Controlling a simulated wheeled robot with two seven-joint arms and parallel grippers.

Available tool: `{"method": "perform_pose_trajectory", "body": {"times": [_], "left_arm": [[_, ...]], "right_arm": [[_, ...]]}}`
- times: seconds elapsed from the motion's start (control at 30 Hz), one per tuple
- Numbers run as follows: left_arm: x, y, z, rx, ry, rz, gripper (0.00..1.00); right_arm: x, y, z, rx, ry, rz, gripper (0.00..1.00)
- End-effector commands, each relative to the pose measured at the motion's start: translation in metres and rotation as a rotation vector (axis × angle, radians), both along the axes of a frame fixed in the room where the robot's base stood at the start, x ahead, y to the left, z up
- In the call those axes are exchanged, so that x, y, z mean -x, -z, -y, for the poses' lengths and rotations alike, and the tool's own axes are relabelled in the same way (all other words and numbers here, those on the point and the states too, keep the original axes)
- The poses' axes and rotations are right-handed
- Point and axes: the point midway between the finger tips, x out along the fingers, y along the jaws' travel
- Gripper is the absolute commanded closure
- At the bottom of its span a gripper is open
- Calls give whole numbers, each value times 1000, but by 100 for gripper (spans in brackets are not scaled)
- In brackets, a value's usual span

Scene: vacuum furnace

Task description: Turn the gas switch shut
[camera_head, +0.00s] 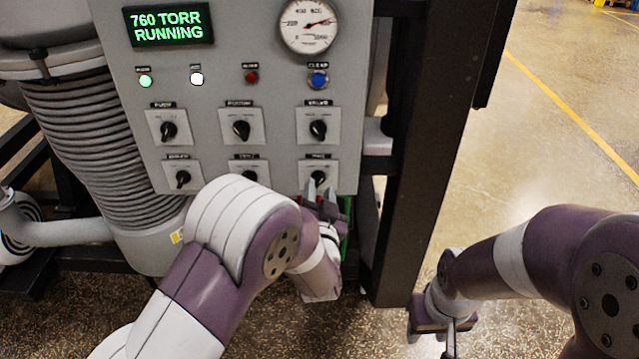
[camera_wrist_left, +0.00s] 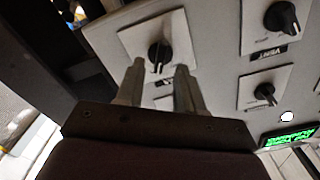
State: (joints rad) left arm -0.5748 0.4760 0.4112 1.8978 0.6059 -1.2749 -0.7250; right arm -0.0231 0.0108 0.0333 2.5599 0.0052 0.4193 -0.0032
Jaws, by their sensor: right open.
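The grey control panel (camera_head: 280,90) carries two rows of black rotary switches on pale square plates. My left gripper (camera_head: 322,192) is at the lower right switch (camera_head: 318,177), just below it in the head view. In the left wrist view the same switch (camera_wrist_left: 159,52) shows between the tips of the two open fingers (camera_wrist_left: 160,68), with no clear contact. Its label is partly hidden there and too blurred to read, so I cannot confirm which switch is the gas switch. My right gripper (camera_head: 437,328) is open and empty, low at the right, away from the panel.
The other switches, such as the upper right one (camera_head: 318,129), sit close by. A green display (camera_head: 168,25) reads 760 TORR RUNNING. A gauge (camera_head: 309,25) is at the top. A dark frame post (camera_head: 425,150) stands right of the panel; open floor lies beyond.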

Motion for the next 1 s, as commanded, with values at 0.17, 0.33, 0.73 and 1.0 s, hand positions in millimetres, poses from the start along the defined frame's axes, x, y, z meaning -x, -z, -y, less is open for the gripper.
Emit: {"method": "perform_pose_trajectory", "body": {"times": [0.17, 0.33, 0.73, 1.0], "left_arm": [[-21, 0, 0, 1, 0, -1, 63], [-24, 0, 0, 1, 2, -1, 63], [-24, 1, 0, 1, 2, -1, 100], [-24, 2, 0, 53, 1, 0, 100]], "right_arm": [[0, -4, 0, 0, 0, 0, 57], [0, -3, 0, 0, 0, 0, 57], [0, -3, 0, 0, 0, 0, 57], [0, 4, 0, 0, 0, 0, 57]]}}
